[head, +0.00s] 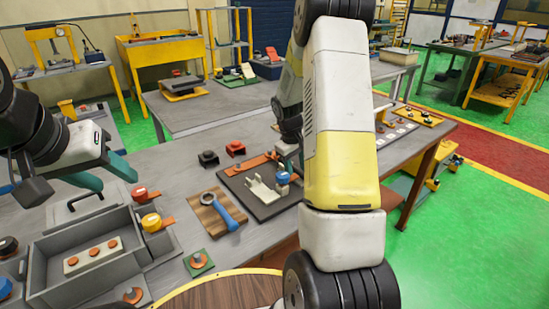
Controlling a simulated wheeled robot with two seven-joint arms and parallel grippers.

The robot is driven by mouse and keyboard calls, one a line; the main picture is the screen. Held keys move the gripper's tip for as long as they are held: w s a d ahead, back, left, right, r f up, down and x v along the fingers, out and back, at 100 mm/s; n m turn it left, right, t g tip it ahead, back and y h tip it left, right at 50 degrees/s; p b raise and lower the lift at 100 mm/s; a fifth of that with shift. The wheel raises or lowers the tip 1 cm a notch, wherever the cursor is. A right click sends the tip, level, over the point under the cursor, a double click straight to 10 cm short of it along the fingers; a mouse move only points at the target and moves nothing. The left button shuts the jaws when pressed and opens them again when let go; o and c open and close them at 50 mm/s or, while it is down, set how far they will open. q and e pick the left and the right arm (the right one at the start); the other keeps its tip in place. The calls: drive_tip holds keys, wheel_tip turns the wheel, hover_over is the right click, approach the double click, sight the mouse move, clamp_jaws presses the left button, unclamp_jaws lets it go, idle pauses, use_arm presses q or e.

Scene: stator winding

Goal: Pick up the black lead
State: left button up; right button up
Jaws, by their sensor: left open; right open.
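A small black piece (208,158), which looks like the black lead, lies on the grey bench (165,165) left of a similar red piece (235,148). No wire on it can be made out. My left gripper (100,176), with teal fingers, is open and empty at the left, above the bench and well to the left of the black piece. My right arm (337,115) stands upright in the middle of the view. Its forearm bends down behind it, and its gripper is hidden there.
A dark board (258,205) with a blue-topped part is right of the black piece. A blue-handled tool (230,212) lies on a wooden board in front. A grey bin (145,238) with a copper-dotted strip is front left.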

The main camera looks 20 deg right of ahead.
drive_tip(key=shift+c, duration=0.4)
clamp_jaws()
